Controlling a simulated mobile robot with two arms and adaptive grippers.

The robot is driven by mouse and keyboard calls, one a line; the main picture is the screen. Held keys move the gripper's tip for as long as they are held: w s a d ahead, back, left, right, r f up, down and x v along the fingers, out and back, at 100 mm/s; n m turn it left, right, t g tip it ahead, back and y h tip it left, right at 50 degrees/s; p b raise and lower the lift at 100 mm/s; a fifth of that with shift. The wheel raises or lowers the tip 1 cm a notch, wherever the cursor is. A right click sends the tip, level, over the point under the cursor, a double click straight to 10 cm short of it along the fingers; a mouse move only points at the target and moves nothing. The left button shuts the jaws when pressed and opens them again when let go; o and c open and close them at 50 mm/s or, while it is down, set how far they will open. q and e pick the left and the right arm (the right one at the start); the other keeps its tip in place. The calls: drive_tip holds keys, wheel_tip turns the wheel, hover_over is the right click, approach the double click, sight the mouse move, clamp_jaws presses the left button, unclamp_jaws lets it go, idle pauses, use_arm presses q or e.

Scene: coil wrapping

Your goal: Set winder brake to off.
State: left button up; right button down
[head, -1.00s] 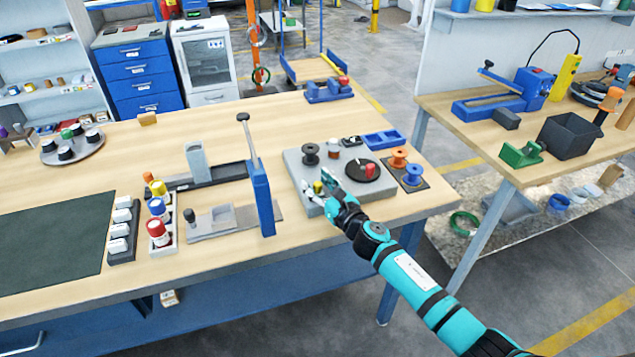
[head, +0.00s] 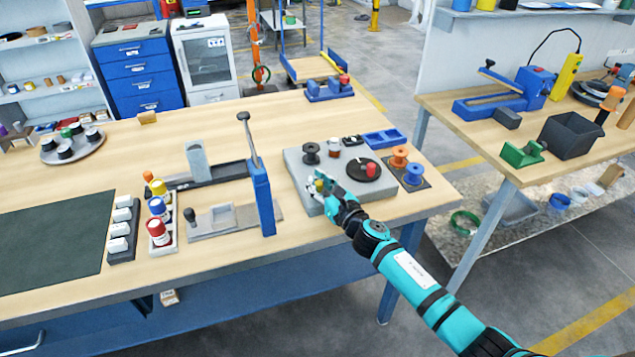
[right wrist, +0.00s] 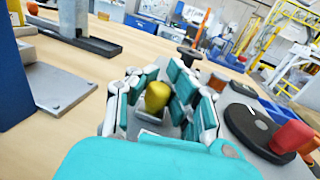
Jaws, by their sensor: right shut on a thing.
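The winder is a grey base plate (head: 297,163) at the right end of the near table. It carries a black spool (head: 311,153) and a black disc (head: 357,174) with a red knob (head: 371,169). A small yellow knob (right wrist: 157,96), which I take for the brake handle, stands at the plate's front; it is small in the head view (head: 319,185). My right gripper (head: 324,188) is at this knob and shut on it, with fingers on both sides in the right wrist view (right wrist: 160,92). The brake's setting cannot be read. My left gripper is out of view.
A tall blue post (head: 262,198) with a lever stands left of the winder. Orange and blue spools (head: 399,157) sit on a dark mat to its right, with a blue tray (head: 383,138) behind. The table's front edge is close.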

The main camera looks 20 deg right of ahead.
drive_tip(key=shift+f, duration=0.25)
drive_tip(key=shift+d+f, duration=0.1)
drive_tip(key=shift+d, duration=0.2)
drive_tip(key=d+b, duration=0.1)
drive_tip(key=d, duration=0.2)
drive_tip(key=c, duration=1.8)
unclamp_jaws()
drive_tip(key=o, duration=0.7)
drive_tip(key=shift+s+d+r, duration=0.25)
drive_tip(key=shift+s, duration=0.05)
drive_tip(key=shift+w+a, duration=0.1)
drive_tip(key=v, duration=1.2)
